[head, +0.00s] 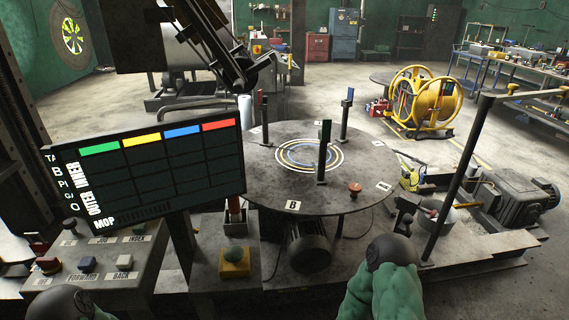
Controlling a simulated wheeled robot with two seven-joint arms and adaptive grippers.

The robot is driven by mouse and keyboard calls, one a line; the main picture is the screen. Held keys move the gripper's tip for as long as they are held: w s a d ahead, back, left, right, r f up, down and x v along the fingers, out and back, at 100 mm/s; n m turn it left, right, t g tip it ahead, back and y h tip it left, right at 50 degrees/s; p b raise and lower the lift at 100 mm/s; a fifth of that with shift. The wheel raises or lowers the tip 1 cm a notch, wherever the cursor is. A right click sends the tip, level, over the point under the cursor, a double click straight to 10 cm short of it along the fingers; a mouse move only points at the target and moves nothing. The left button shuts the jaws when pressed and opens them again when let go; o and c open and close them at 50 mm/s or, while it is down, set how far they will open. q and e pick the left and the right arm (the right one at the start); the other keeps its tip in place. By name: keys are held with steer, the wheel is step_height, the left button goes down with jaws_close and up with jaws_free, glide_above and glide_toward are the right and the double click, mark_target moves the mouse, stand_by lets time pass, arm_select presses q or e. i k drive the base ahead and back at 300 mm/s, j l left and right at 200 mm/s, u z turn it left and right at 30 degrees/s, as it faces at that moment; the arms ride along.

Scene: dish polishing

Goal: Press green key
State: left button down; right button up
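A dark screen board (150,175) stands tilted at the left, with a green bar (100,148) at the left end of its top row. Yellow, blue and red bars follow to its right. A grey control panel (100,283) stands below the board. It carries a red button (47,265), a blue button (87,263) and a white button (124,261), with labels such as FORWARD, BACK and INDEX. I cannot make out a green key on this panel. Rounded parts of my two arms show at the bottom edge, but neither gripper can be made out.
A round grey turntable (335,190) with upright posts and a red knob (355,188) fills the middle. A yellow box with a dark button (234,262) stands before it. A tall post (462,180) rises at the right. Open floor lies behind the turntable.

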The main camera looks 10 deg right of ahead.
mark_target(140, 229)
steer(key=i+j+z, duration=0.1)
steer(key=j, duration=1.2)
steer(key=i+j+z, duration=0.1)
steer(key=j, duration=1.25)
